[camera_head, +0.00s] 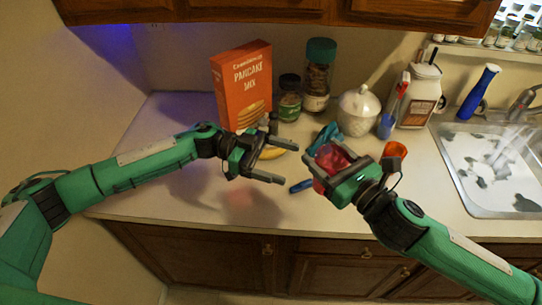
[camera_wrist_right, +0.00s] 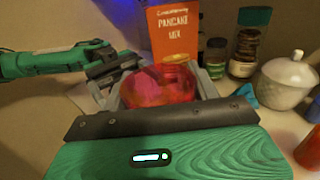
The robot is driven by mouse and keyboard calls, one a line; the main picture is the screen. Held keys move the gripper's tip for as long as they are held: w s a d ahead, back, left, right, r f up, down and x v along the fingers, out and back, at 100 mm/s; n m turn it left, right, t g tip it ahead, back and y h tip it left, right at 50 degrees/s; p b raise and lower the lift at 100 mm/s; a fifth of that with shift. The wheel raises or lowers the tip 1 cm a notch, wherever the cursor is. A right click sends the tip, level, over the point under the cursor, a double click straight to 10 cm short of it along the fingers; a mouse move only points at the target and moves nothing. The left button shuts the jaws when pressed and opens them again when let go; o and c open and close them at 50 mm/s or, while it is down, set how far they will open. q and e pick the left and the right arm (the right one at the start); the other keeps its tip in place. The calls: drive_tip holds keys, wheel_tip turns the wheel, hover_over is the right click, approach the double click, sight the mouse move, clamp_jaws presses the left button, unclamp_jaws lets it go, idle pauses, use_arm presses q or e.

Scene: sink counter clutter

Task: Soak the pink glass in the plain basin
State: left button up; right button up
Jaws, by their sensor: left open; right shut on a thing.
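The pink glass (camera_head: 328,160) is held between the fingers of my right gripper (camera_head: 316,150), above the counter. In the right wrist view the translucent pink-red glass (camera_wrist_right: 158,88) fills the space between the fingers. My left gripper (camera_head: 284,166) is open and empty, just left of the right gripper. The sink basin (camera_head: 463,192) is at the far right, with light water or foam and dark patches inside. The faucet (camera_head: 524,98) stands over it, with a pale stream below.
An orange cup (camera_head: 394,150) sits behind my right wrist. A banana (camera_head: 270,153) lies behind the left gripper.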

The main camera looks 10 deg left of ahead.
use_arm(q)
drive_tip(key=x, duration=0.9)
drive_tip(key=shift+d, duration=0.35)
drive_tip(key=shift+s, duration=0.1)
drive_tip(key=c, duration=1)
drive_tip(key=shift+c, duration=0.8)
use_arm(e)
drive_tip(key=o, duration=1.3)
drive_tip(key=shift+c, duration=0.2)
drive_tip(key=shift+d, duration=0.1)
